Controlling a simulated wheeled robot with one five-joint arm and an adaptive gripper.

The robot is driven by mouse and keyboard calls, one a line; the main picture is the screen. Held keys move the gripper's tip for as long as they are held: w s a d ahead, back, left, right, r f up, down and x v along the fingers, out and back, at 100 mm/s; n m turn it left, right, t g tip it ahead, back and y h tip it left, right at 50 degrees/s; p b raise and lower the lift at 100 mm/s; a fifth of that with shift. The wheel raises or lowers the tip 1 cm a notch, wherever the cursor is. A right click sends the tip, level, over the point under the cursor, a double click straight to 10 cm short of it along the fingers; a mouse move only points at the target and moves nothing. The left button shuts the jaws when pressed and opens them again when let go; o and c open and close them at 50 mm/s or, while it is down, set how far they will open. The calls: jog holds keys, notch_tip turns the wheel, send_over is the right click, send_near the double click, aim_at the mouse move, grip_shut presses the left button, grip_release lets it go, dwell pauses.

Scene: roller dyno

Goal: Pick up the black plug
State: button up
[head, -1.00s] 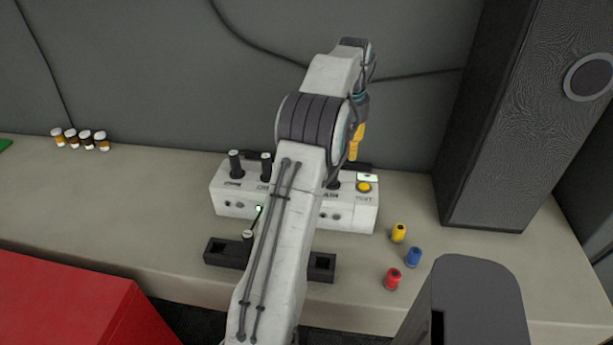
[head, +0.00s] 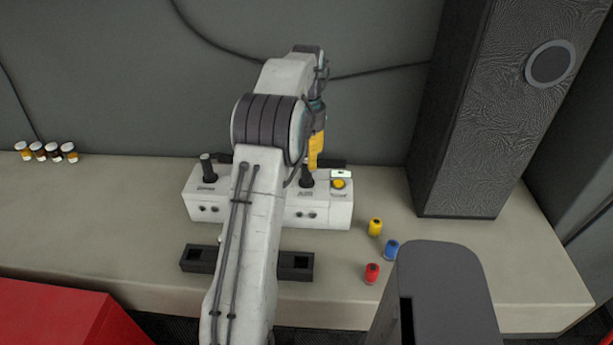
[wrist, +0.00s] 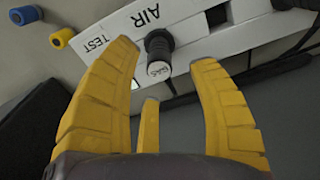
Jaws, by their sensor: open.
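A black plug (wrist: 158,48) stands in a white box (wrist: 215,40) near the printed word AIR in the wrist view. Its round end carries a small pale label that seems to read GAS. My gripper (wrist: 165,62) is open, with its yellow fingers on either side of the plug's end and no clear contact. In the head view my gripper's yellow finger (head: 316,150) hangs above the right part of the box (head: 325,213), close over a black plug (head: 307,178). Another black plug (head: 208,168) stands at the box's left end. My arm hides the box's middle.
A black holder (head: 190,258) lies in front. Yellow (head: 375,227), blue (head: 391,249) and red (head: 372,273) cylinders stand to the right. A tall dark speaker-like cabinet (head: 470,130) is beyond. Several small jars (head: 46,151) stand far left.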

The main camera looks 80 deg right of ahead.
aim_at(307, 176)
jog(key=shift+a+f, duration=0.1)
jog(key=shift+f, duration=1.9)
jog(key=shift+c, duration=0.3)
jog(key=c, duration=1)
